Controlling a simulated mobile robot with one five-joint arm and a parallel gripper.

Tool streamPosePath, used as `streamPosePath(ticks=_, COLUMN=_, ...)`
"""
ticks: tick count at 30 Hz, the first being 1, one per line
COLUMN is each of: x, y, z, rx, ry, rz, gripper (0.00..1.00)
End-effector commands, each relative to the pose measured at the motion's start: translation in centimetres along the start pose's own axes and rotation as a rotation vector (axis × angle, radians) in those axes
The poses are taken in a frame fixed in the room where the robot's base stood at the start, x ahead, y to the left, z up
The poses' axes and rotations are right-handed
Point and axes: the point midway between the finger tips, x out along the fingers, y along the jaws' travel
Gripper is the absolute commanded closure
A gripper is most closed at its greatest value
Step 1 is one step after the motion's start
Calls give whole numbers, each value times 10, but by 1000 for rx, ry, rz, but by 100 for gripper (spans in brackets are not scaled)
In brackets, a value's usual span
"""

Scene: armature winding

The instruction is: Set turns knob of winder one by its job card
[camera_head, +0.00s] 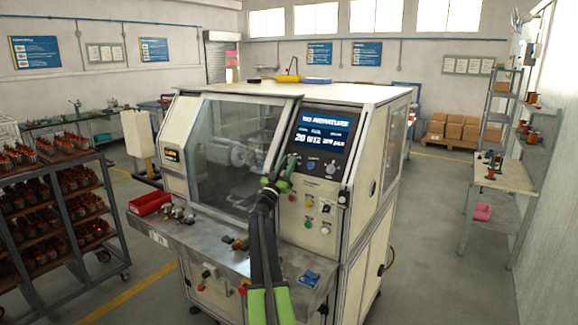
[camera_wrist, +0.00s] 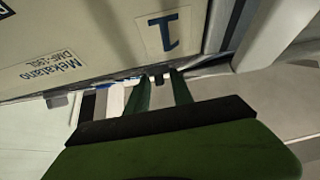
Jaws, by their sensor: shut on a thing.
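Winder one (camera_head: 345,225) is the big white machine in the middle; a label with a blue 1 (camera_wrist: 164,32) shows on it in the wrist view. Its screen (camera_head: 323,133) reads "NO ARMATURE" over a line of small figures. Below the screen is a row of knobs, among them a round one (camera_head: 330,170) at the right. My gripper (camera_head: 281,172) is at the left edge of this panel. In the wrist view its dark green fingers (camera_wrist: 160,84) are shut on a small dark part, apparently a knob; which one I cannot tell. I cannot make out the job card.
The winder's front shelf holds a red bin (camera_head: 150,203), small parts and a blue item (camera_head: 309,279). A rack of armatures (camera_head: 62,205) stands at the left. A small table (camera_head: 503,178) stands at the right. Floor is free between the winder and that table.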

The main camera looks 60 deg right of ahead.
Motion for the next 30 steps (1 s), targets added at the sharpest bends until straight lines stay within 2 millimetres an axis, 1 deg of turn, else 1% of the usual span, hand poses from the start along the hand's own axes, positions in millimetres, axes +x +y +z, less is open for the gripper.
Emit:
streamPosePath(ticks=17, x=0, y=0, z=0, rx=12, ry=2, rz=30, gripper=100)
streamPosePath(ticks=18, x=0, y=0, z=0, rx=12, ry=2, rz=30, gripper=68)
streamPosePath(ticks=26, x=-1, y=0, z=0, rx=12, ry=2, rz=29, gripper=67)
streamPosePath(ticks=29, x=-11, y=0, z=2, rx=13, ry=2, rz=28, gripper=67)
streamPosePath(ticks=30, x=-18, y=0, z=3, rx=13, ry=2, rz=28, gripper=67)
